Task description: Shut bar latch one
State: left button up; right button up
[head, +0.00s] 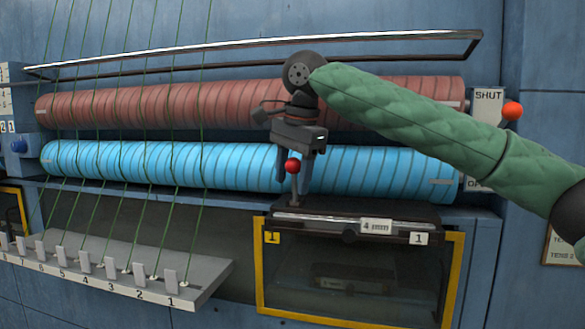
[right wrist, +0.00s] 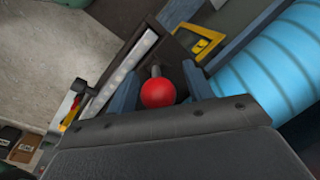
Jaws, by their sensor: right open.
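A short metal lever with a red ball knob (head: 293,166) stands roughly upright at the left end of a shiny bar (head: 330,219), above a yellow-framed window marked 1 (head: 262,275). I take this to be bar latch one. My right gripper (head: 293,174) comes down over the knob with its jaws open. In the right wrist view the red knob (right wrist: 158,93) sits between the two blue-grey fingers (right wrist: 160,90), with a gap seeming to show on each side. I cannot tell whether a finger touches it. My left gripper is out of view.
A blue ribbed roller (head: 110,160) runs close behind the right gripper, with a brown roller (head: 140,103) above it. An orange ball knob (head: 512,110) is beside a SHUT plate (head: 488,97) at right. A numbered ledge (head: 120,270) with taut green strings is at lower left.

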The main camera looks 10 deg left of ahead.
jog(key=shift+s, duration=0.2)
jog(key=shift+w, duration=0.15)
jog(key=c, duration=0.3)
grip_shut()
